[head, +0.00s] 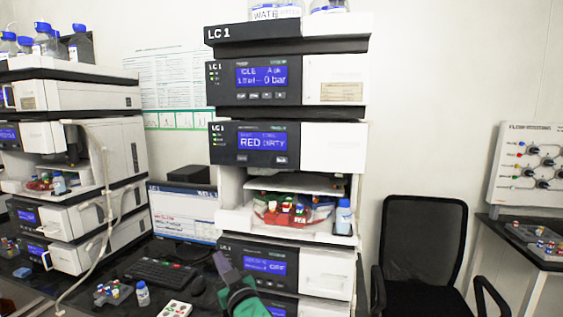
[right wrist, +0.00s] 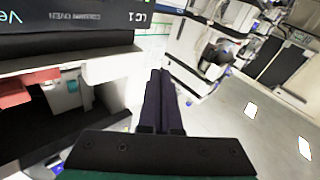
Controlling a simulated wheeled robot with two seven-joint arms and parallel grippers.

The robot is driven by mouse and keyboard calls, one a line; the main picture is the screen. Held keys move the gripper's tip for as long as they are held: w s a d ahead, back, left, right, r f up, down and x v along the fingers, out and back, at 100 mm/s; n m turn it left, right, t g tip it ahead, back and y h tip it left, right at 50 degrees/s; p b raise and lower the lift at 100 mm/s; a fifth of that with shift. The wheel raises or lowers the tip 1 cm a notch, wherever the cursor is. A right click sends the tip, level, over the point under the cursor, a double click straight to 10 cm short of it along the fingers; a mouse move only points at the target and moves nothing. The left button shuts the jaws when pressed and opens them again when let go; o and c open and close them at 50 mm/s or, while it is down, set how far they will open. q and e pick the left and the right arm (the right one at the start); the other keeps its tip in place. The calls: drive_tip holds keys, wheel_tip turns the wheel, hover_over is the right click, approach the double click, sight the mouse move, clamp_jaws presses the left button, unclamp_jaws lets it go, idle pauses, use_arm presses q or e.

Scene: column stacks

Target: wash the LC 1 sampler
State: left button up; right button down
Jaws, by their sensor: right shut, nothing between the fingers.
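The LC 1 sampler (head: 333,136) is the middle module of the central stack. Its blue screen (head: 262,143) reads "RED" and "DIRTY", with small buttons below it. Its open bay holds a red tray (head: 268,217) with several capped vials (head: 300,208). A small blue-capped bottle (head: 343,218) stands at the bay's right front. My right gripper (head: 218,258) is shut and empty, low in front of the stack's left edge, below the bay and left of the lowest module's screen. Its dark fingers also show in the right wrist view (right wrist: 158,75). My left gripper is out of view.
A second instrument stack (head: 95,95) with hanging tubing stands at left. A monitor (head: 185,210), keyboard (head: 158,270) and vial racks (head: 115,292) sit on the dark bench. A black chair (head: 422,240) stands right of the LC 1 stack. A flow panel (head: 530,165) stands far right.

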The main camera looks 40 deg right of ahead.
sight(282, 160)
drive_tip(key=s+d+r+m+t+h, duration=0.2)
drive_tip(key=s+r, duration=0.4)
drive_tip(key=r, duration=0.6)
drive_tip(key=s+d+r+m+t+h, duration=0.2)
drive_tip(key=s+r+h, duration=0.3)
drive_tip(key=r, duration=0.6)
drive_tip(key=shift+s+d+r+m, duration=0.35)
drive_tip(key=shift+s+d+m, duration=0.05)
drive_tip(key=shift+s+d, duration=0.55)
drive_tip(key=w+d+p, duration=0.1)
drive_tip(key=w+d, duration=0.4)
drive_tip(key=d, duration=0.2)
drive_tip(key=shift+d, duration=0.15)
drive_tip(key=shift+w+d, duration=0.25)
drive_tip(key=shift+d, duration=0.05)
